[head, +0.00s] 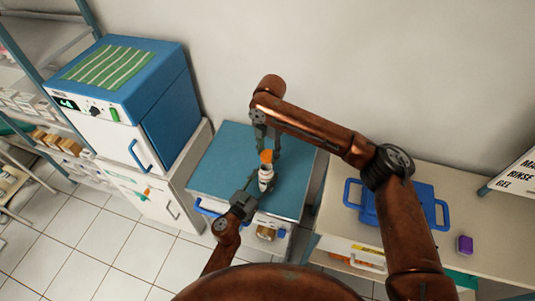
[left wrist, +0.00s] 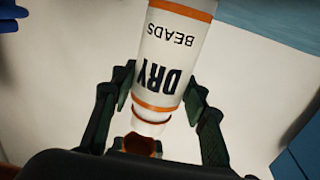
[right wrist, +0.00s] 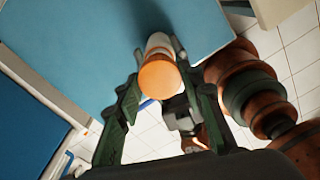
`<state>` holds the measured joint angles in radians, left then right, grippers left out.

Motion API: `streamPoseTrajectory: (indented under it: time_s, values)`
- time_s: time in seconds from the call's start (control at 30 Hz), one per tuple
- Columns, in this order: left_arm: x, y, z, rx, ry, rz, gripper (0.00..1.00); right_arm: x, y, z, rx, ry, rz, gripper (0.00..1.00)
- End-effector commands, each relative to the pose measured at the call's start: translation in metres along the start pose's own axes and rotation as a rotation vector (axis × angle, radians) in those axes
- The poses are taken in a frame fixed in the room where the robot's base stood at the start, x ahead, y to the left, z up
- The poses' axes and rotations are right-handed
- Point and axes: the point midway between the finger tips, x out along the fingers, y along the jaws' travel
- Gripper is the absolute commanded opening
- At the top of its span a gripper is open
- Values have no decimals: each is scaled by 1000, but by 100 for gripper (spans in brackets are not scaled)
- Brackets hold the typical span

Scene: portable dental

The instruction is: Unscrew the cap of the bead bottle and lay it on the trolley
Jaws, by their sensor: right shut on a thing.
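The white bead bottle (head: 265,178), with orange bands and "DRY BEADS" lettering, stands upright over the blue-topped trolley (head: 225,152). The orange cap (head: 266,157) is at the top, in line with the bottle neck. My right gripper (head: 265,142) reaches down from above and is shut on the cap, seen end-on in the right wrist view (right wrist: 159,77).
The trolley top is bare around the bottle. A blue and white cabinet unit (head: 165,115) stands to the left.

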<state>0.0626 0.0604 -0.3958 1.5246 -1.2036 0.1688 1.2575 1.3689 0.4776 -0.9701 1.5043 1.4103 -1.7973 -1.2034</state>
Motion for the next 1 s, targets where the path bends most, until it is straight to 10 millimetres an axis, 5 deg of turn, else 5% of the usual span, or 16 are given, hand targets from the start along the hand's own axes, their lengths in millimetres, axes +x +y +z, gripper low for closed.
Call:
streamPoseTrajectory:
  time_s: [0.23, 0.57, 1.0]
  values:
    - [1, 1, -2, -1, 4, 3, 59, 0, 0, 0, 1, 0, 0, 6]
    - [-2, 1, -4, 0, 7, 4, 60, 0, 0, 0, 0, 0, 0, 6]
    - [-80, 1, -2, -1, 4, 3, 60, 0, 0, 0, 0, 0, 0, 6]
